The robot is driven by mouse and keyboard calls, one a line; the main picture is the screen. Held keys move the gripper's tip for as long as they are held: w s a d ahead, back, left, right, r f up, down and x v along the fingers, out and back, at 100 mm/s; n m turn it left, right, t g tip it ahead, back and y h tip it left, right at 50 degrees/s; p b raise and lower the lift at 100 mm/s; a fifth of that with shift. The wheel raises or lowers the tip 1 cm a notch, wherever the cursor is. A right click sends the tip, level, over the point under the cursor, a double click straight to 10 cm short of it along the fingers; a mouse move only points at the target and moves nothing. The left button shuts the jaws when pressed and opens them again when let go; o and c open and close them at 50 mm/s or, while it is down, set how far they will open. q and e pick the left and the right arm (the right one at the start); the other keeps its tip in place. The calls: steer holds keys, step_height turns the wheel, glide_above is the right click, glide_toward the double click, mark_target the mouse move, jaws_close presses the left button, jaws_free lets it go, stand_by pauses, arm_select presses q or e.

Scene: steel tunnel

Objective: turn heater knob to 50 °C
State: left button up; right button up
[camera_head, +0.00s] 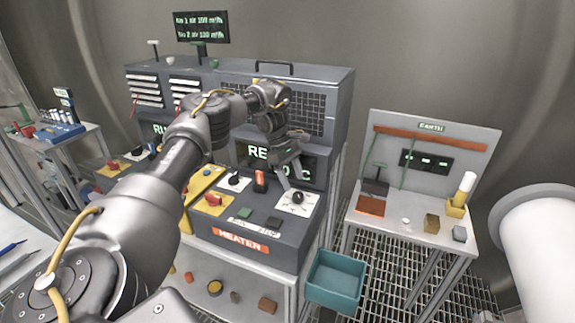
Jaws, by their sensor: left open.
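The heater panel (250,250) is a dark box with an orange HEATER label at its front edge. On its right part a black knob (298,197) stands on a white dial plate (287,210). My left arm comes in from the left across the panel. My left gripper (293,178) points down just above and behind this knob, open; I cannot tell whether a finger touches it. The arm and gripper cover part of the display (258,152), which shows "RE" and "0 C" in green. My right gripper is out of view.
Beside the knob are a red-topped switch (260,181), another black knob (235,180) and a red knob on a yellow plate (212,200). A teal bin (335,280) stands right of the panel. A side table (390,228) holds small blocks.

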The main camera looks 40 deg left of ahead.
arm_select(q)
steer(key=shift+b+v, duration=2.3)
steer(key=shift+v, duration=0.6)
steer(key=shift+d+f, duration=0.1)
